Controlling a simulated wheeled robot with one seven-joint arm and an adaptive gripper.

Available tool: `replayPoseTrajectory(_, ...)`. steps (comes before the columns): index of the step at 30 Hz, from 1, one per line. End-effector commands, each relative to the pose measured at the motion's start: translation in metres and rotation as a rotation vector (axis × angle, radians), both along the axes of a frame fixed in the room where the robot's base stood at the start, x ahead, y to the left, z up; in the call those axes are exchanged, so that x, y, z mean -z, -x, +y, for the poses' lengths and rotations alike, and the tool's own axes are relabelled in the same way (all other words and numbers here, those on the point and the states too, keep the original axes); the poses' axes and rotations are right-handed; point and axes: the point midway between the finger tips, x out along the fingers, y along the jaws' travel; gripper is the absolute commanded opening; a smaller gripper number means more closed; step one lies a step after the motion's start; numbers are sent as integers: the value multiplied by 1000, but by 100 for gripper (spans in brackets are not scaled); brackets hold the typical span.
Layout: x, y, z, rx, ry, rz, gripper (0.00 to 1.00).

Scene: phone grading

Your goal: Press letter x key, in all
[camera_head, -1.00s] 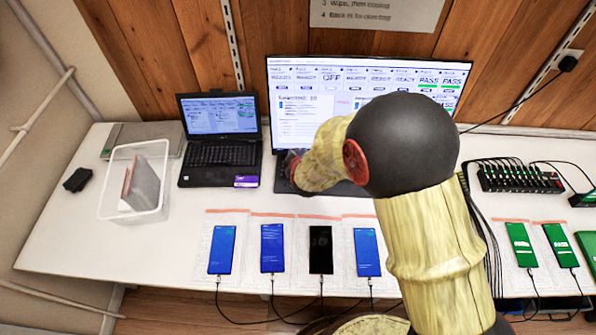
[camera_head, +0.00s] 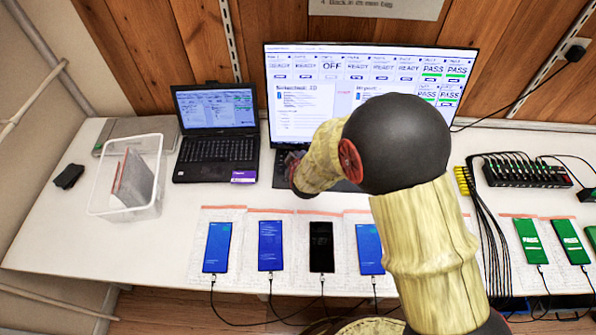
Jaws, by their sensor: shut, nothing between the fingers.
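The large screen (camera_head: 300,95) at the back centre shows a row of status tiles, most reading READY, one OFF and two PASS. The dark keyboard (camera_head: 281,180) in front of it is mostly hidden behind my arm. The x key cannot be made out. My gripper (camera_head: 292,161) is small and dark at the left part of this keyboard, shut and empty. Whether its tip touches a key cannot be told.
A smaller open laptop (camera_head: 217,150) stands just left. A clear bin (camera_head: 110,208) is further left. Several phones (camera_head: 217,246) on paper sheets line the front edge, with cables. A charging hub (camera_head: 525,172) and green-screened phones (camera_head: 530,241) are at the right.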

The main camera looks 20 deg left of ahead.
Motion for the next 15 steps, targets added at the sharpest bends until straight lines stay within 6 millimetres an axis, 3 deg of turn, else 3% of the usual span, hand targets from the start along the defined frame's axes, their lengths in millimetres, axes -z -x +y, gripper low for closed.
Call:
replayPoseTrajectory(1,12,-1,0,0,0,0,0)
replayPoseTrajectory(6,27,-3,1,0,-1,-1,0)
replayPoseTrajectory(15,31,-4,1,0,-1,-1,0)
